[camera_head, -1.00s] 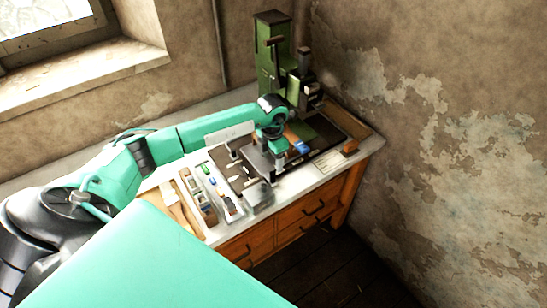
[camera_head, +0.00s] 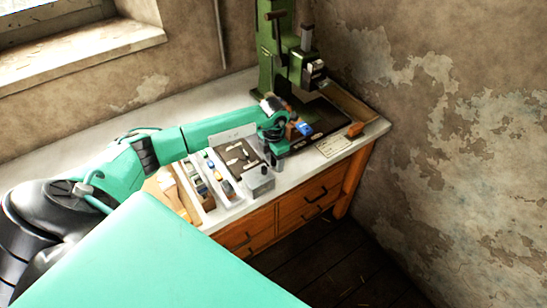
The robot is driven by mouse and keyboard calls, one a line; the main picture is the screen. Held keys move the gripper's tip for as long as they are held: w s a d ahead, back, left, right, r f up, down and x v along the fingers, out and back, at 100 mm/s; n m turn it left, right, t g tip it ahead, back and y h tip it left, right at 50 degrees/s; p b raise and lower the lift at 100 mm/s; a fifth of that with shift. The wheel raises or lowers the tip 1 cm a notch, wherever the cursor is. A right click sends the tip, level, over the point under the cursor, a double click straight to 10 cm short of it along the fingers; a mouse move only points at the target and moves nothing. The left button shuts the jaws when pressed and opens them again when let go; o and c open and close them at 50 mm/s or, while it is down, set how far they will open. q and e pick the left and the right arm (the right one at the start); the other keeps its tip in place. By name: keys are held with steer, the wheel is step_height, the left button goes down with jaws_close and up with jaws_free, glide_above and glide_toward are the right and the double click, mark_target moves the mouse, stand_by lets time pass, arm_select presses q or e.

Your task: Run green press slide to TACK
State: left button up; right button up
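The green press (camera_head: 267,62) stands upright at the back right of the bench, its top cut off by the picture edge. A dark lever or handle (camera_head: 277,30) shows at its upper front. A dark block with light markings (camera_head: 315,72) sits on its right side; the markings are too small to read, and I cannot make out TACK. My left gripper (camera_head: 277,160) points down over the bench in front of the press, apart from it. Its fingers are small and dark, and their opening is unclear. My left wrist hides part of the press's lower front. My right gripper is out of view.
A grey box (camera_head: 258,182) stands by the front edge, close to my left gripper. A tray with small coloured items (camera_head: 215,178) lies left of it. A pale card (camera_head: 334,146) and an orange-brown block (camera_head: 354,130) lie at the right. The bench's back left is clear.

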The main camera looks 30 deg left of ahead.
arm_select(q)
steer(key=c, duration=1.1)
steer(key=shift+w+d+f+b, duration=0.1)
steer(key=shift+w+d+b, duration=0.1)
steer(key=shift+w+b, duration=0.15)
steer(key=w+d+b, duration=0.1)
steer(key=w, duration=0.1)
steer(key=w+d+b, duration=0.1)
steer(key=w+b, duration=0.1)
steer(key=w, duration=0.1)
steer(key=w+d+b, duration=0.1)
steer(key=w+b, duration=0.1)
steer(key=shift+w, duration=0.3)
steer(key=o, duration=1.4)
